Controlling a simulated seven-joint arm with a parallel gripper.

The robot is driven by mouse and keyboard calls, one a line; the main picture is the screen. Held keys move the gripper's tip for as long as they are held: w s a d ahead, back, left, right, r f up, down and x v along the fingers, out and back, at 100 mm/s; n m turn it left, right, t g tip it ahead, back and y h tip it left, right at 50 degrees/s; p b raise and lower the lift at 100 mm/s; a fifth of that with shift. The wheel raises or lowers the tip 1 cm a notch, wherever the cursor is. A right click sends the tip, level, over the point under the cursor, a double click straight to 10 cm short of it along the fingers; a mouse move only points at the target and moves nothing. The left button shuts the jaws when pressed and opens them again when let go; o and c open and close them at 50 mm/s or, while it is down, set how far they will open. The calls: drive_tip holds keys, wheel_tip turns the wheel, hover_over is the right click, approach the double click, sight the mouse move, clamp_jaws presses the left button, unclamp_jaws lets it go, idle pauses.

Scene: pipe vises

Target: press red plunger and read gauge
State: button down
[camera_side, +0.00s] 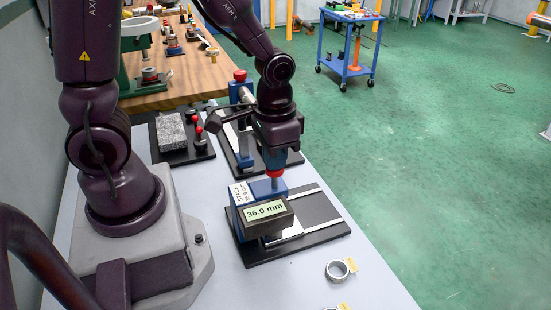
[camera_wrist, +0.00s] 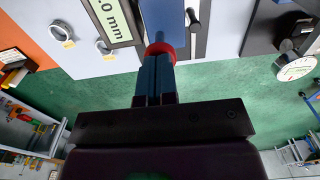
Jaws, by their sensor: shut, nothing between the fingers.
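My gripper (camera_side: 273,155) is shut and empty, pointing down over the gauge fixture. Its blue fingertips (camera_wrist: 157,62) meet the red plunger (camera_wrist: 158,47), also visible in the side view (camera_side: 274,174); they appear to touch its top. The plunger stands on a blue block (camera_side: 268,188) at the back of the gauge. The gauge display (camera_side: 265,209) reads 36.0 mm in the side view. In the wrist view the display (camera_wrist: 112,18) is cut off, showing ".0 mm". A white label (camera_side: 241,194) sits beside it. The fixture rests on a black base plate (camera_side: 318,209).
A metal ring (camera_side: 337,270) with a yellow tag lies in front on the pale table. Behind are a blue post with a red knob (camera_side: 240,76) and a granite block (camera_side: 172,131) on black plates. The dial gauge (camera_wrist: 296,66) shows in the wrist view.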

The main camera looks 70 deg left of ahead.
wheel_tip(320, 180, up, 10)
idle(1.0)
drive_tip(key=s+r+t, duration=0.5)
drive_tip(key=s+r, duration=0.1)
drive_tip(key=r, duration=0.1)
drive_tip(key=shift+s+t, duration=0.25)
drive_tip(key=shift+t, duration=0.05)
